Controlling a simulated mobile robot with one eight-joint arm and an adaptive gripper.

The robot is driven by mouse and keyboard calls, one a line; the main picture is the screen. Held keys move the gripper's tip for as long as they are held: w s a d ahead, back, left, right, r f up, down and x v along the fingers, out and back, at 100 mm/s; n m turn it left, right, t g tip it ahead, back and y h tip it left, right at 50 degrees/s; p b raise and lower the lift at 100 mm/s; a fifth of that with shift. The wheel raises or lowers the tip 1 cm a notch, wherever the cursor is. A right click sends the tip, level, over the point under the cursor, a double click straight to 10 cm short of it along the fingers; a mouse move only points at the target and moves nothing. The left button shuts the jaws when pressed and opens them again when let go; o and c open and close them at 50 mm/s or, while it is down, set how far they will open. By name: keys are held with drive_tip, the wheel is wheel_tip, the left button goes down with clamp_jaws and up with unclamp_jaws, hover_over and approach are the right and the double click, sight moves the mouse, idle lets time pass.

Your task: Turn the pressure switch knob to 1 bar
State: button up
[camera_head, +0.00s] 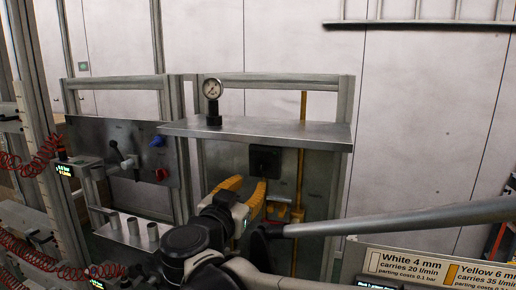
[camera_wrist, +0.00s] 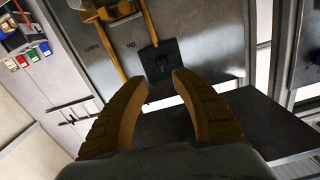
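A black square switch with a knob (camera_head: 265,161) is mounted on the metal panel under the shelf. It also shows in the wrist view as a dark plate with a round knob (camera_wrist: 159,63), just beyond my fingertips. I cannot read a scale or setting on it. My gripper (camera_head: 246,187) has yellow fingers and stands in front of the panel, below and left of the switch in the head view. In the wrist view my gripper (camera_wrist: 162,82) is open, with a clear gap between the fingertips and nothing held. It appears apart from the knob.
A round gauge (camera_head: 212,89) stands on the metal shelf (camera_head: 270,130) above the switch. A yellow vertical pipe (camera_head: 300,165) runs just right of the switch, with a yellow fitting low on it. A panel with coloured knobs (camera_head: 115,150) is at left. A sign (camera_head: 440,267) is at lower right.

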sight(261, 169)
drive_tip(key=p+x, duration=0.1)
drive_tip(key=x, duration=0.4)
drive_tip(key=p+x, duration=0.1)
drive_tip(key=x, duration=0.4)
drive_tip(key=shift+w+r, duration=0.2)
drive_tip(key=shift+w, duration=0.2)
clamp_jaws()
